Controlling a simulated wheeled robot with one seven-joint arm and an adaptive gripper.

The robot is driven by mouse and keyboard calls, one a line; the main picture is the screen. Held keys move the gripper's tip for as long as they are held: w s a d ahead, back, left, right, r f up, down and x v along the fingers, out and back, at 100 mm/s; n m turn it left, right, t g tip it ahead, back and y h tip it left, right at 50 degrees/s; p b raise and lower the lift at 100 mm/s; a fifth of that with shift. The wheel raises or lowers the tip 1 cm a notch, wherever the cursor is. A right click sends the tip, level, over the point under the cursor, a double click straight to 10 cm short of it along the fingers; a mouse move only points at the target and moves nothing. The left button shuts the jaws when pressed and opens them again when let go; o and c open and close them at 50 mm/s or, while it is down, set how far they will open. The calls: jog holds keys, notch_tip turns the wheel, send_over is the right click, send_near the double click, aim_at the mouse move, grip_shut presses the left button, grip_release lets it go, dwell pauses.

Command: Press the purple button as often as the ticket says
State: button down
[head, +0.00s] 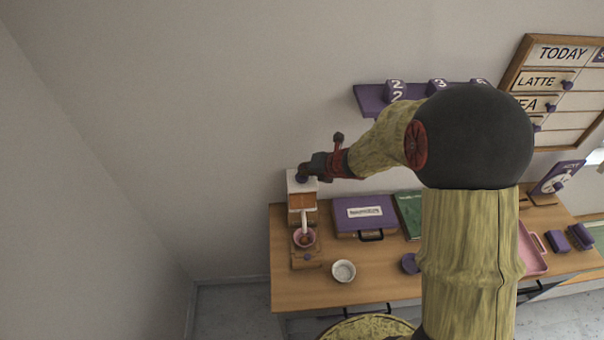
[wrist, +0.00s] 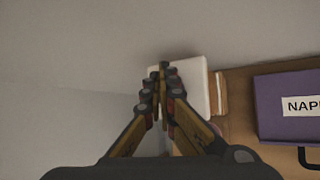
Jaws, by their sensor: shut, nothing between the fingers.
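My gripper (head: 307,172) is shut and empty, pointing down over the white top of the small coffee machine (head: 292,186) at the left end of the counter. A pink cup (head: 304,238) stands under the machine's spout. I cannot make out a ticket with a count.
A purple napkin box (head: 350,222) stands right of the machine; it also shows in the wrist view (wrist: 285,120). A white bowl (head: 343,271) is in front. A purple shelf (head: 370,100) with number blocks and a menu board (head: 548,75) are on the wall. My arm hides the counter's middle.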

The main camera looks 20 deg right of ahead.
jog(key=shift+r+p, duration=0.9)
jog(key=shift+r, duration=0.2)
notch_tip(320, 180, up, 5)
jog(key=p, duration=0.4)
dwell(0.5)
